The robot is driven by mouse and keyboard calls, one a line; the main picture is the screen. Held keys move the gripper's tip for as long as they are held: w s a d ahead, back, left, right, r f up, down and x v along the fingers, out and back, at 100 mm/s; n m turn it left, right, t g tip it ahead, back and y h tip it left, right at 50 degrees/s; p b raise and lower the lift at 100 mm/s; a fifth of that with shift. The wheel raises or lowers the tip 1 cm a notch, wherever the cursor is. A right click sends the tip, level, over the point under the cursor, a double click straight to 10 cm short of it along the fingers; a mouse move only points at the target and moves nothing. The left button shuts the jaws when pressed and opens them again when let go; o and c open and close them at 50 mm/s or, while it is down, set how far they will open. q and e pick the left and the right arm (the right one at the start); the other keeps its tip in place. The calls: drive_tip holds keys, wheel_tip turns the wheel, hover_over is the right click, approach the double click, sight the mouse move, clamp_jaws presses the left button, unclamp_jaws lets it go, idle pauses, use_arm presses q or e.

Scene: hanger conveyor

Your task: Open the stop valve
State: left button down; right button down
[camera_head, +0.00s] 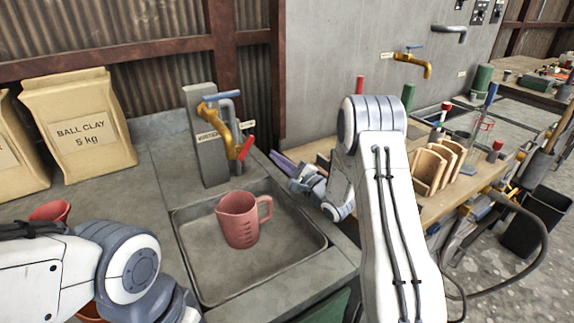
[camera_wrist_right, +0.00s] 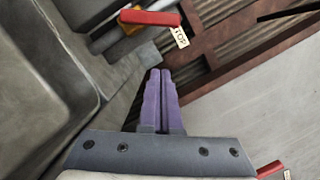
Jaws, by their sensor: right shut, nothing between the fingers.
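The tap over the sink has a brass body (camera_head: 223,125) with a blue handle (camera_head: 222,97) on top. A red lever (camera_head: 245,147) sits low at its right side, tilted, beside a small tag (camera_head: 247,126). In the right wrist view the red lever (camera_wrist_right: 150,18) lies at the top, next to a tag (camera_wrist_right: 180,37) whose letters read "TOP", partly cut off. My right gripper (camera_head: 274,154) has purple fingers, shut and empty, right of the lever and apart from it. The fingers (camera_wrist_right: 160,72) point toward the lever in the wrist view. My left gripper is out of view.
A pink jug (camera_head: 239,222) stands in the sink (camera_head: 200,275) below the tap. A grey post (camera_head: 200,165) stands behind the tap. Clay bags (camera_head: 80,127) stand on the left counter.

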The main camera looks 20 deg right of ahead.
sight(245, 147)
drive_tip(key=x, duration=0.3)
drive_tip(key=shift+a+r, duration=0.25)
drive_tip(key=a+r, duration=0.1)
drive_tip(key=a+p, duration=0.1)
drive_tip(key=shift+s+a+r, duration=0.35)
drive_tip(key=shift+s+r, duration=0.05)
